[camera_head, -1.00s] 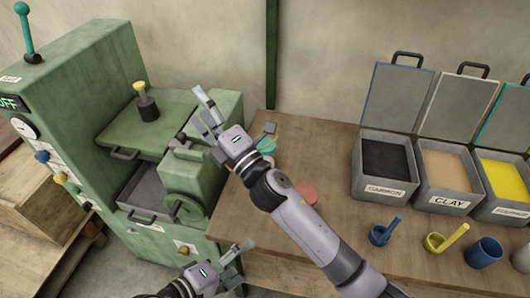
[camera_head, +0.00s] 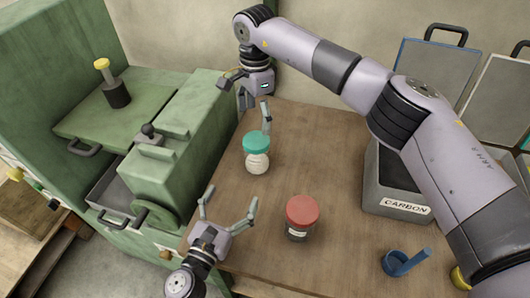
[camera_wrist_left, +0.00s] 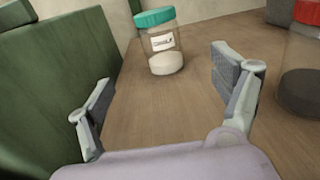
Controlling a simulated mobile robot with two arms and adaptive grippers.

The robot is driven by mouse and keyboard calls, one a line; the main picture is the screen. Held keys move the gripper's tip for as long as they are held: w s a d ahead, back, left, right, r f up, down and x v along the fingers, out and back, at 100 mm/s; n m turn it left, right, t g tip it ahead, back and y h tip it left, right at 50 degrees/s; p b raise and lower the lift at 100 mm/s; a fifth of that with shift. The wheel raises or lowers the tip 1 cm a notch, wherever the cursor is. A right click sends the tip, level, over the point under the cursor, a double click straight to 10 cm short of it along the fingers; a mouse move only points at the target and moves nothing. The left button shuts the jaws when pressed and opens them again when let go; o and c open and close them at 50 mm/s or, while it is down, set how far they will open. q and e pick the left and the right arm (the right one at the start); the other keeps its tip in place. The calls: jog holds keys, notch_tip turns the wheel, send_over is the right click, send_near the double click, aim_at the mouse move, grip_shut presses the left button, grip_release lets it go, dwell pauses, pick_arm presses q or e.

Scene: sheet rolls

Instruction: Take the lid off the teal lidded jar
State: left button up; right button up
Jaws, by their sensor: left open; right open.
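The teal lidded jar (camera_head: 257,163) stands upright on the table with its teal lid (camera_head: 257,142) on; its glass body holds white powder. In the left wrist view the jar (camera_wrist_left: 164,50) stands ahead, beyond the fingertips and between them. My left gripper (camera_head: 229,200) is open and empty, in front of the jar and apart from it. My right gripper (camera_head: 248,98) is open, with its fingers pointing down above and behind the jar, not touching it as far as I can tell.
A red-lidded jar (camera_head: 301,217) stands to the right of my left gripper. The carbon bin (camera_head: 398,207), a blue scoop (camera_head: 402,262) and a yellow scoop (camera_head: 461,277) are farther right. A green machine (camera_head: 165,165) borders the table's left side. The table between jars and bin is clear.

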aim_at(252, 159)
pick_arm(q)
jog(key=shift+w+f, duration=0.15)
jog(key=shift+w, duration=0.1)
pick_arm(e)
jog(key=shift+w+d, duration=0.1)
jog(key=shift+d, duration=0.05)
pick_arm(q)
jog(key=shift+w+d+r, duration=0.35)
jog(key=shift+w+r, duration=0.1)
jog(key=shift+w, duration=0.3)
pick_arm(e)
jog(key=shift+s+a+r, duration=0.35)
jog(key=shift+s+r, duration=0.25)
jog(key=shift+s, duration=0.25)
pick_arm(q)
jog(key=x, duration=1.3)
jog(key=shift+w+d, duration=0.25)
pick_arm(e)
jog(key=shift+w+d+f, duration=0.1)
jog(key=shift+w+f, duration=0.15)
jog(key=shift+w, duration=0.1)
pick_arm(q)
jog(key=shift+w, duration=0.35)
jog(key=shift+d, duration=0.1)
jog(key=shift+f, duration=0.1)
jog(key=shift+c, duration=0.2)
